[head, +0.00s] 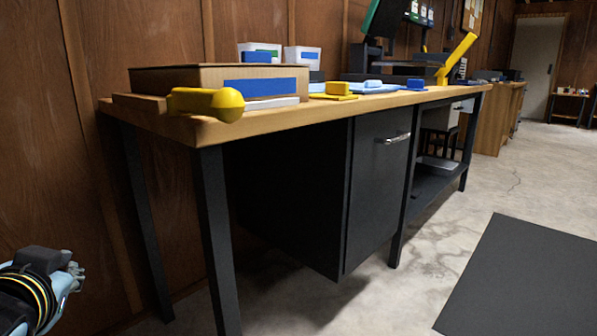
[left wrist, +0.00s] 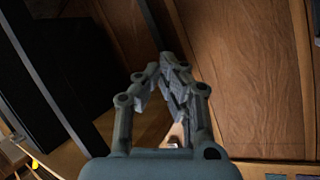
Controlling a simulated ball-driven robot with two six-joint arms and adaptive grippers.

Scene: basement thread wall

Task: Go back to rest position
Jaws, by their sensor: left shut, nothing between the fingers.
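My left gripper (head: 74,273) is at the lower left of the head view, low beside the wood-panelled wall and left of the workbench. It also fills the middle of the left wrist view (left wrist: 164,72), where its fingers come together with nothing between them. It touches nothing that I can see. My right gripper is in neither view.
A workbench with a wooden top (head: 330,114) and dark legs runs along the wall. On it are a cardboard box (head: 190,78), a yellow object (head: 207,102) at the near corner and several small items. A dark mat (head: 525,285) lies on the open concrete floor.

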